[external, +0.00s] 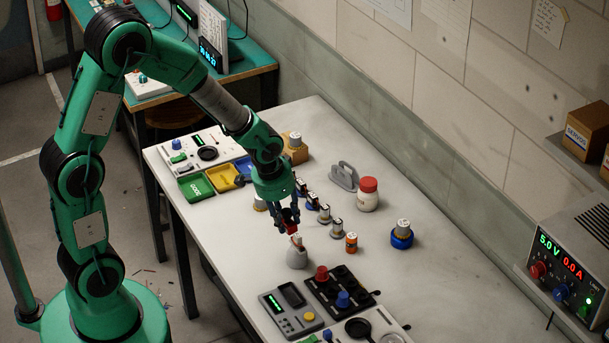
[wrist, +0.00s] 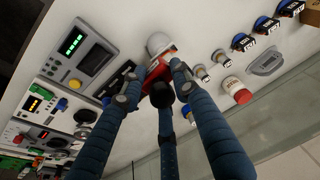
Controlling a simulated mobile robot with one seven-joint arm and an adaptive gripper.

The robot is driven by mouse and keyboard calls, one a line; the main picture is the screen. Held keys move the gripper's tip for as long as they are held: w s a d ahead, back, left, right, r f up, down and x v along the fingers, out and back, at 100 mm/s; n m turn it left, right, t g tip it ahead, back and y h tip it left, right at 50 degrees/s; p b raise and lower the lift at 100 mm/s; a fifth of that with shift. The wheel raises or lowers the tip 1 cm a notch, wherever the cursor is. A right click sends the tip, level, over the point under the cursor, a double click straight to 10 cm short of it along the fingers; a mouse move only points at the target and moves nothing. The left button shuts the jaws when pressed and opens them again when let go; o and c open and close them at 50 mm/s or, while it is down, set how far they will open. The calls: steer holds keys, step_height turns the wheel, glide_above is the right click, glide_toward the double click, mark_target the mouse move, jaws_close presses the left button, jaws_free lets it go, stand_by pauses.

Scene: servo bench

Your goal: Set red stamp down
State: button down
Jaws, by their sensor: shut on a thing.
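My gripper (external: 289,214) is shut on the red stamp (external: 288,225) and holds it above the white bench top. In the wrist view the red stamp (wrist: 157,68) shows between the dark blue fingers (wrist: 157,88), which hide part of it. A pale rounded object (external: 297,258) stands on the bench just below and slightly right of the stamp in the external view. It also shows beside the stamp in the wrist view (wrist: 159,43). I cannot tell whether the stamp and this object touch.
A dark tray with a red knob (external: 321,272) and a blue knob (external: 343,299) lies near the front. A grey meter (external: 291,315) lies beside it.

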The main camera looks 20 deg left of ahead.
steer(key=s+a+f+m+b, duration=0.1)
steer(key=s+a+f+b, duration=0.3)
steer(key=s+a, duration=1.4)
step_height(320, 180, down, 6)
steer(key=s+d+p, duration=0.1)
steer(key=s, duration=0.1)
steer(key=shift+d+y, duration=0.25)
steer(key=shift+y, duration=0.05)
steer(key=shift+w, duration=0.1)
steer(key=w+d, duration=0.2)
steer(key=w, duration=0.2)
steer(key=w+d+f, duration=0.1)
steer(key=w+d, duration=0.2)
steer(key=w, duration=0.1)
steer(key=w+d+b, duration=0.1)
steer(key=w+d, duration=0.1)
steer(key=w, duration=0.3)
steer(key=shift+d+f, duration=0.2)
steer(key=shift+d, duration=0.1)
steer(key=shift+w+d, duration=0.25)
steer(key=shift+w, duration=0.15)
steer(key=shift+s+b+x, duration=0.2)
steer(key=shift+b+x, duration=0.15)
steer(key=shift+x, duration=0.55)
steer(key=shift+s+b+x, duration=0.15)
steer(key=shift+b+x, duration=0.2)
steer(key=shift+x, duration=0.5)
steer(key=shift+a+f, duration=0.1)
steer(key=shift+f, duration=0.15)
